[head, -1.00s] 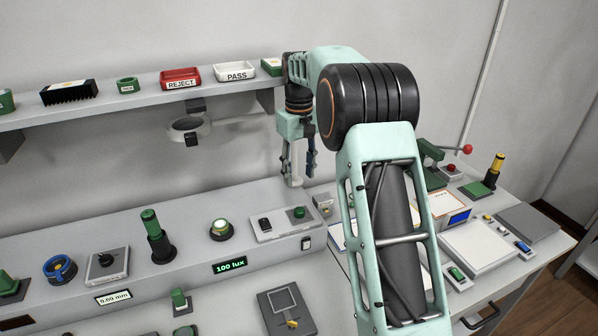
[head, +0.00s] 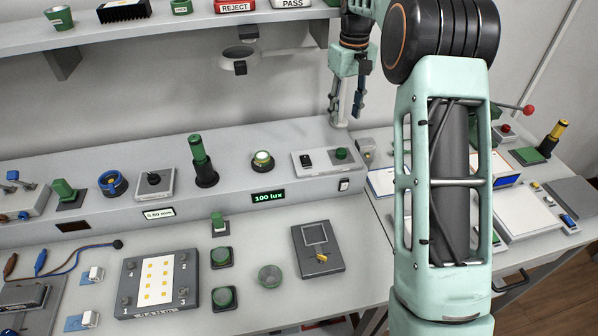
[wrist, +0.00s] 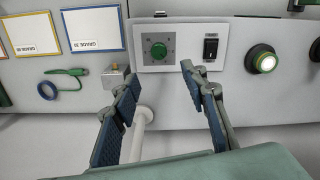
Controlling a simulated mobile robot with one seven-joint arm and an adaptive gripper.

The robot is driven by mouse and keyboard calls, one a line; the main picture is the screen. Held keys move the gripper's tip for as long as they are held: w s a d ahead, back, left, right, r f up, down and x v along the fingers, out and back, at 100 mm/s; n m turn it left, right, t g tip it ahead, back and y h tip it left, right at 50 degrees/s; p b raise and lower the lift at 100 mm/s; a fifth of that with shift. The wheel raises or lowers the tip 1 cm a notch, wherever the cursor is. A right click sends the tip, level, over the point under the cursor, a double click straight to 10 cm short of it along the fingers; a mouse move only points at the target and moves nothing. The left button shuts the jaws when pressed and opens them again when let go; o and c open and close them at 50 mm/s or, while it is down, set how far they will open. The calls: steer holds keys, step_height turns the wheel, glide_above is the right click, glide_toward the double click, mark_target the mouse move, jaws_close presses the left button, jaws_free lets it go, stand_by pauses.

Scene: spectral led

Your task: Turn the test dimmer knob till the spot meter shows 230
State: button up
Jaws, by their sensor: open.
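The green dimmer knob (head: 341,153) sits on a pale panel (head: 323,165) beside a black rocker switch (head: 306,159). In the wrist view the knob (wrist: 157,50) shows between and beyond the fingertips. My gripper (head: 346,116) is open and empty above the back of the ledge, apart from the knob. Its two blue-padded fingers spread wide in the wrist view (wrist: 159,76). A green-lit display (head: 268,197) on the ledge's front reads 100 lux. A round lit green lamp (head: 263,161) stands left of the panel.
A white post (wrist: 143,118) shows between my fingers in the wrist view. A small metal box (head: 365,146) sits right of the panel. A dark green cylinder (head: 198,158) stands left of the lamp. A shelf with trays (head: 235,6) hangs above.

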mark_target(341, 150)
step_height(341, 150, down, 12)
steer(key=n+b, duration=0.3)
steer(key=n, duration=0.9)
steer(key=shift+s+d+n, duration=0.1)
steer(key=shift+s+n, duration=0.05)
steer(key=shift+n, duration=0.15)
steer(key=shift+c, duration=0.3)
jaws_close()
